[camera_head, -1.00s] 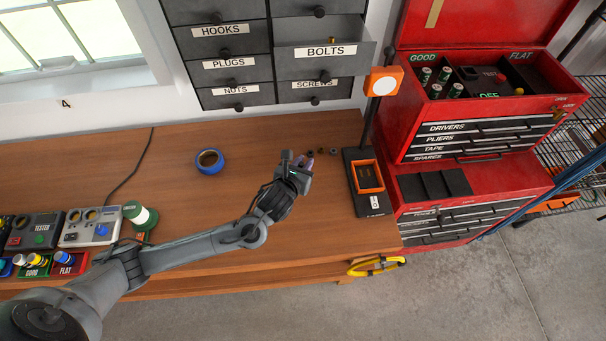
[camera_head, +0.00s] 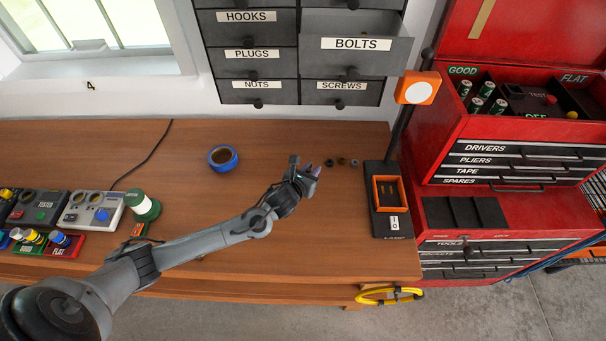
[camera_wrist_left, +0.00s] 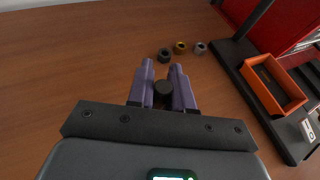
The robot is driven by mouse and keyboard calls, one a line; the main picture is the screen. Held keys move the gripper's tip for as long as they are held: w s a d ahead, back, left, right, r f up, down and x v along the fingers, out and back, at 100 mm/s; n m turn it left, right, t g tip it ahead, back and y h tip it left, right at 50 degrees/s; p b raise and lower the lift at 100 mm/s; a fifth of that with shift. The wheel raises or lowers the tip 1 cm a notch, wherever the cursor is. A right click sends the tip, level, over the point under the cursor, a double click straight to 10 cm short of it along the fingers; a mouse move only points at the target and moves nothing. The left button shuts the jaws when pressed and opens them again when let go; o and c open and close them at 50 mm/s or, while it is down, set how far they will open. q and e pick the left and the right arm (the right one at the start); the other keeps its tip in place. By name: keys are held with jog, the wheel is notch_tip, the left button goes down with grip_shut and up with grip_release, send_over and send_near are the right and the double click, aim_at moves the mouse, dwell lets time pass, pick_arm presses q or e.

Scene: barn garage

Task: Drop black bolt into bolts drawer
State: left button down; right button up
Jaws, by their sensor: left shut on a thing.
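The BOLTS drawer (camera_head: 357,44) is pulled open in the cabinet at the back, its front standing out from its neighbours. My left gripper (camera_head: 314,171) is low over the wooden bench, in front of and below that drawer. In the left wrist view its purple fingers (camera_wrist_left: 163,86) are shut on the black bolt (camera_wrist_left: 163,92), whose dark round end shows between them. The rest of the bolt is hidden by the fingers. My right gripper is not in view.
Black, brass and grey nuts (camera_head: 341,162) lie just right of my gripper. An orange-and-black lamp base (camera_head: 389,200) and a red tool chest (camera_head: 470,150) stand to the right. The drawer's knob sticks out.

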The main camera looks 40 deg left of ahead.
pick_arm(q)
jog(key=a+f, duration=0.1)
jog(key=a, duration=0.1)
jog(key=w+a+f, duration=0.1)
jog(key=a, duration=0.1)
jog(key=shift+f, duration=2.25)
jog(key=shift+f, duration=0.1)
jog(key=c, duration=1)
grip_release()
jog(key=shift+f, duration=0.1)
